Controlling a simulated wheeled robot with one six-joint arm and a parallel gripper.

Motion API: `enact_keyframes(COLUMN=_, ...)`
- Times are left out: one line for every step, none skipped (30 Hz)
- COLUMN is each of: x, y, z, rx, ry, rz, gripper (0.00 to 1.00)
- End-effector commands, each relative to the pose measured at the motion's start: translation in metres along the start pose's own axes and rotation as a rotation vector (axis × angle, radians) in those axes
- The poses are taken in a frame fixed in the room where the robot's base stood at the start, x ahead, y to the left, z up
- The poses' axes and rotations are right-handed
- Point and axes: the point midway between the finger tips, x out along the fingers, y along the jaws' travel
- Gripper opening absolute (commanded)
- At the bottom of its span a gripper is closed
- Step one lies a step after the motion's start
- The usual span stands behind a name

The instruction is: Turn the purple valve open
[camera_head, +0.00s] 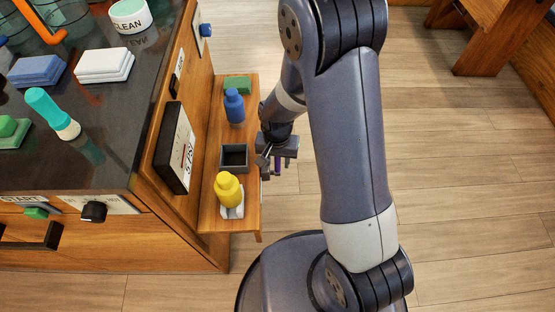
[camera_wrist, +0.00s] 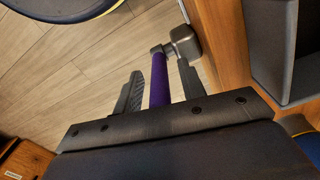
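The purple valve handle (camera_wrist: 159,82) shows in the wrist view as a straight bar. It runs from a grey metal valve body (camera_wrist: 184,42) down between my gripper's fingers (camera_wrist: 160,70). One finger is on each side of the handle, with a narrow gap visible on both sides, so my gripper is open around it. The handle's lower end is hidden by the gripper's palm. In the head view my gripper (camera_head: 276,158) is at the right edge of the wooden side shelf, and a small bit of purple (camera_head: 279,162) shows at it.
The dark counter (camera_head: 95,160) stands left. Wooden floor (camera_head: 460,170) is clear at right.

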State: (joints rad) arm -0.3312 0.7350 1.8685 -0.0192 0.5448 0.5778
Motion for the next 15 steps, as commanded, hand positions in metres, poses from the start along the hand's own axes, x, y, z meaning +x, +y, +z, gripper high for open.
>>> enact_keyframes(x=0.0007, y=0.0000, z=-0.0001, rx=0.000, ry=0.000, rz=0.000, gripper=0.39)
enact_keyframes(x=0.0007, y=0.0000, z=-0.0002, rx=0.000, ry=0.000, rz=0.000, gripper=0.39)
enact_keyframes(x=0.0006, y=0.0000, z=-0.0002, rx=0.000, ry=0.001, rz=0.000, gripper=0.39)
enact_keyframes(x=0.0005, y=0.0000, z=-0.0002, rx=0.000, ry=0.001, rz=0.000, gripper=0.39)
enact_keyframes(x=0.0004, y=0.0000, z=-0.0002, rx=0.000, ry=0.001, rz=0.000, gripper=0.39)
enact_keyframes(x=0.0004, y=0.0000, z=-0.0002, rx=0.000, ry=0.001, rz=0.000, gripper=0.39)
enact_keyframes(x=0.0004, y=0.0000, z=-0.0002, rx=0.000, ry=0.001, rz=0.000, gripper=0.39)
enact_keyframes(x=0.0004, y=0.0000, z=-0.0002, rx=0.000, ry=0.001, rz=0.000, gripper=0.36)
enact_keyframes(x=0.0003, y=-0.0001, z=-0.0002, rx=0.000, ry=0.001, rz=0.000, gripper=0.33)
enact_keyframes(x=0.0003, y=-0.0001, z=-0.0002, rx=0.000, ry=0.000, rz=0.000, gripper=0.31)
enact_keyframes(x=0.0003, y=-0.0001, z=-0.0002, rx=0.000, ry=0.000, rz=0.000, gripper=0.28)
enact_keyframes(x=0.0003, y=-0.0001, z=-0.0002, rx=0.000, ry=0.000, rz=0.000, gripper=0.25)
enact_keyframes(x=0.0003, y=-0.0001, z=-0.0002, rx=0.000, ry=0.000, rz=0.000, gripper=0.22)
enact_keyframes(x=0.0003, y=-0.0001, z=-0.0002, rx=0.000, ry=0.000, rz=0.000, gripper=0.20)
enact_keyframes(x=0.0003, y=0.0000, z=-0.0001, rx=0.000, ry=0.000, rz=0.000, gripper=0.17)
